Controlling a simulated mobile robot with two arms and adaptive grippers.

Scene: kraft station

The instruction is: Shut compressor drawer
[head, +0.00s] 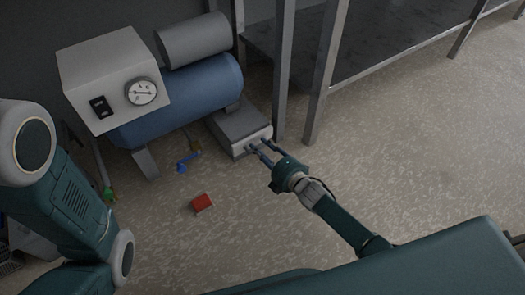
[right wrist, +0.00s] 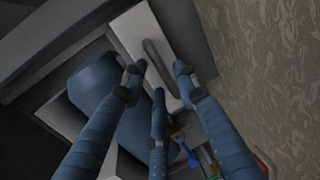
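The compressor has a blue tank (head: 185,100) and a white control box (head: 110,75) with a round gauge, at the upper left of the head view. Its drawer (head: 250,143) is a low grey unit with a pale front at the tank's lower right; how far it stands out I cannot tell. In the right wrist view the pale drawer front (right wrist: 132,24) carries a dark bar handle (right wrist: 158,62). My right gripper (head: 257,152) is at this front, its fingers spread around the handle; contact is unclear. My left arm shows at the left edge, its gripper out of view.
A red block (head: 202,202) and a blue piece (head: 186,161) lie on the floor in front of the compressor. A metal table (head: 365,35) with grey legs stands right behind the drawer. The floor at right is clear.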

